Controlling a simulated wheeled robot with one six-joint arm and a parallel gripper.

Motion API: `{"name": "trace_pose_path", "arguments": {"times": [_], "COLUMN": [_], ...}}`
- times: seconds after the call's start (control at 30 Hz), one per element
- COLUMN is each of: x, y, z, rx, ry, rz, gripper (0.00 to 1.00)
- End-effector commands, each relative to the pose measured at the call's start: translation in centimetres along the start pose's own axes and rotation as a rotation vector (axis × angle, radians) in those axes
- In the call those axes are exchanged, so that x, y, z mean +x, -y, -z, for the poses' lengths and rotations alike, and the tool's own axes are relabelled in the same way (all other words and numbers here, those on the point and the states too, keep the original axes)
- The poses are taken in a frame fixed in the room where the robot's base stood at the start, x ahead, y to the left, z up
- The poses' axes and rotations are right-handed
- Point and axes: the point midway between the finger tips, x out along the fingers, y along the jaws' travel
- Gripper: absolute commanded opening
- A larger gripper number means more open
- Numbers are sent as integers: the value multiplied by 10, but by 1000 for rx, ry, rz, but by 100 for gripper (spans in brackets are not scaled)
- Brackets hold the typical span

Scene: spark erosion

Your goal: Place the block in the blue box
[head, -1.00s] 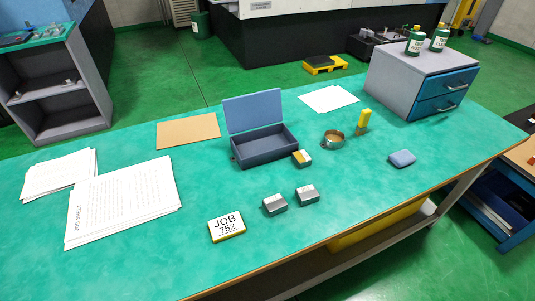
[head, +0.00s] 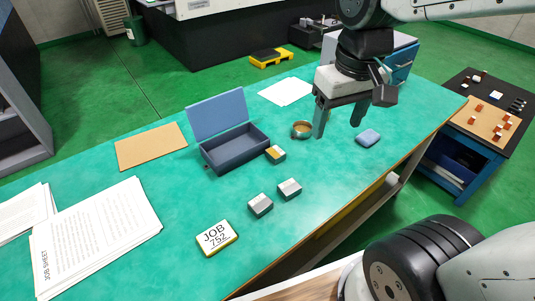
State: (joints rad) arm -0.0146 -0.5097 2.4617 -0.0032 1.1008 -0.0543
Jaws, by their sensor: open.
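The blue box (head: 238,154) stands open on the green bench, its lid (head: 218,114) raised at the back. Its inside looks empty. A small block with a yellowish top and a white part (head: 276,154) sits at the box's right front corner. Two grey and white blocks, one on the left (head: 260,205) and one on the right (head: 289,189), lie nearer the front edge. I cannot tell which block is meant. My gripper (head: 338,128) is open and empty, pointing down over the bench, right of the box and blocks.
A brown board (head: 150,146) lies left of the box.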

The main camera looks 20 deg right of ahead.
Motion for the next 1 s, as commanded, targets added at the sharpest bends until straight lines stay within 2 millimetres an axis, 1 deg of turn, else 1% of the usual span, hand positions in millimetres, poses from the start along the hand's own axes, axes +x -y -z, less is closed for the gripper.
{"name": "trace_pose_path", "arguments": {"times": [0.03,0.1,0.17,0.2,0.27,0.3,0.37,0.4,0.5,0.6,0.7,0.83,1.0], "x": [11,26,41,52,71,85,107,122,157,185,204,219,238], "y": [1,1,2,2,2,3,4,4,5,6,7,7,8], "z": [21,49,72,87,109,123,142,153,176,192,201,205,204], "rx": [-21,-49,-74,-89,-113,-128,-151,-164,-195,-219,-234,-244,-244], "ry": [20,29,37,42,50,56,62,68,77,83,86,89,89], "rz": [2,4,5,6,8,9,11,12,15,17,18,19,19], "gripper": [66,66,66,66,66,66,66,66,66,66,66,66,66]}}
